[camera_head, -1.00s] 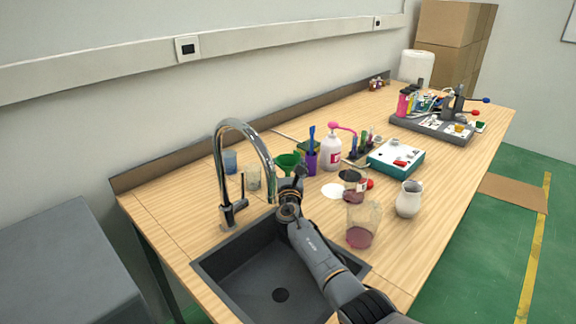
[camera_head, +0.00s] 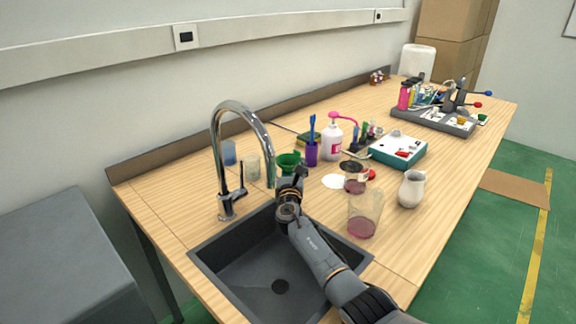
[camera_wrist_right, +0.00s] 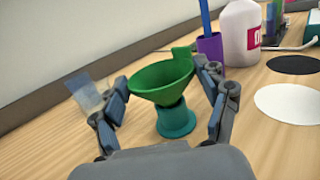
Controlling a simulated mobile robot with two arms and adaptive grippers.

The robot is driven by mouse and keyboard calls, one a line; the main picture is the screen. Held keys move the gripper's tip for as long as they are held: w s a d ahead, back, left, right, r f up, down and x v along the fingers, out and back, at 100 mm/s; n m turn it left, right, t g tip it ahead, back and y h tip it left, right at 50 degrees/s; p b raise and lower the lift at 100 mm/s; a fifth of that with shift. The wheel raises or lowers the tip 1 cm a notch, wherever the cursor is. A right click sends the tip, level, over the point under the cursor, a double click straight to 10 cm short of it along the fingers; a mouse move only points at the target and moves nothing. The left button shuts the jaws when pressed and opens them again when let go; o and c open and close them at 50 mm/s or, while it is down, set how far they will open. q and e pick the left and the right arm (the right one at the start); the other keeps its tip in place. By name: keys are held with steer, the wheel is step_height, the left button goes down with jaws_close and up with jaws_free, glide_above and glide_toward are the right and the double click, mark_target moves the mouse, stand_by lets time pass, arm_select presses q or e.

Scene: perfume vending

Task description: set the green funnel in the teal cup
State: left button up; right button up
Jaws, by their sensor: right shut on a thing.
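The green funnel (camera_wrist_right: 158,82) is between the two fingers of my right gripper (camera_wrist_right: 165,90), which is shut on it. It is slightly tilted, its wide mouth up. The teal cup (camera_wrist_right: 176,121) stands on the table directly below the funnel in the wrist view. The funnel's lower end overlaps the cup's top, and I cannot tell whether the spout is inside. In the head view the funnel (camera_head: 288,160) shows just beyond my right gripper (camera_head: 291,179), behind the sink, and the cup is mostly hidden there. My left gripper is not in view.
A purple cup (camera_head: 311,154) with blue sticks and a white bottle (camera_head: 332,142) stand right of the funnel. The sink (camera_head: 225,262) is in front. A beaker (camera_head: 364,214) and white jug (camera_head: 411,190) stand right.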

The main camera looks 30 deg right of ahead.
steer(key=o, duration=1)
steer(key=shift+r, duration=0.1)
step_height(320, 180, up, 10)
